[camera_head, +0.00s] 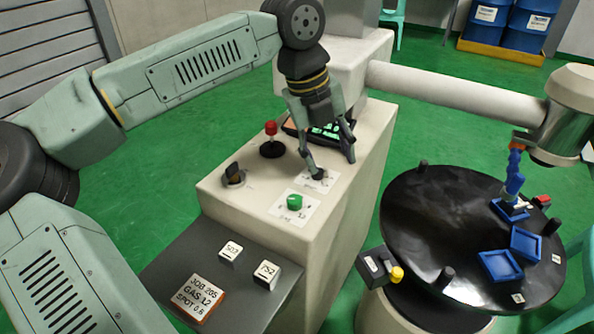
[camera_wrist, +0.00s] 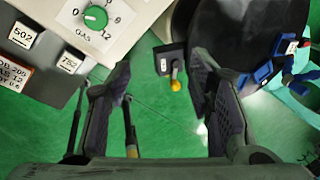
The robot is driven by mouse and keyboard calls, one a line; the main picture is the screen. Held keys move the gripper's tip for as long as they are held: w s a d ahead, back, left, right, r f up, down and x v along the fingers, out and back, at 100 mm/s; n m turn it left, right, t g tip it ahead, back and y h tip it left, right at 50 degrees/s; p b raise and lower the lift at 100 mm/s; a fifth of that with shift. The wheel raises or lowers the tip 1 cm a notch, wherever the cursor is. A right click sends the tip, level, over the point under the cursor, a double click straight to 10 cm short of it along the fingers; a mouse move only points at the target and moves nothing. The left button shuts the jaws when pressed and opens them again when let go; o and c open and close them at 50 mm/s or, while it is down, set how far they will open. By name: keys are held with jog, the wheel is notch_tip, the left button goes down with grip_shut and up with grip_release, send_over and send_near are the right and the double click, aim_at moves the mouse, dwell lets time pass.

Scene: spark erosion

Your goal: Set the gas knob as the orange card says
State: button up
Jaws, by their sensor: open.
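The green gas knob (camera_head: 294,202) sits on a white label on top of the cream console. It also shows in the wrist view (camera_wrist: 96,18), where the label reads GAS with numbers including 12; the knob's exact setting is too small to tell. The orange-edged card (camera_head: 197,298) lies on the grey shelf and reads JOB 205, GAS 12, SPOT 0.6. Its edge shows in the wrist view (camera_wrist: 14,74). My gripper (camera_head: 335,165) is open and points down over the console, behind and right of the green knob. Nothing is between its fingers (camera_wrist: 160,64).
A dark knob (camera_head: 235,174) and a red-topped lever (camera_head: 271,138) stand left of my gripper. Another dark knob (camera_head: 320,174) is by a fingertip. Blocks 502 (camera_head: 230,250) and 752 (camera_head: 265,273) sit on the shelf. A round black table (camera_head: 420,215) stands right.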

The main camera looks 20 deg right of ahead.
aim_at(294, 198)
jog(key=w+a+f+n+y, duration=0.2)
jog(key=w+a+y, duration=0.1)
jog(key=w+a, duration=0.15)
jog(key=shift+t, duration=0.4)
jog(key=f, duration=0.3)
jog(key=f+p, duration=0.1)
jog(key=f, duration=0.3)
jog(key=f+p, duration=0.1)
jog(key=f, duration=0.2)
jog(key=shift+s+a+f, duration=0.25)
jog(key=shift+s+a, duration=0.05)
jog(key=shift+c, duration=0.4)
grip_shut()
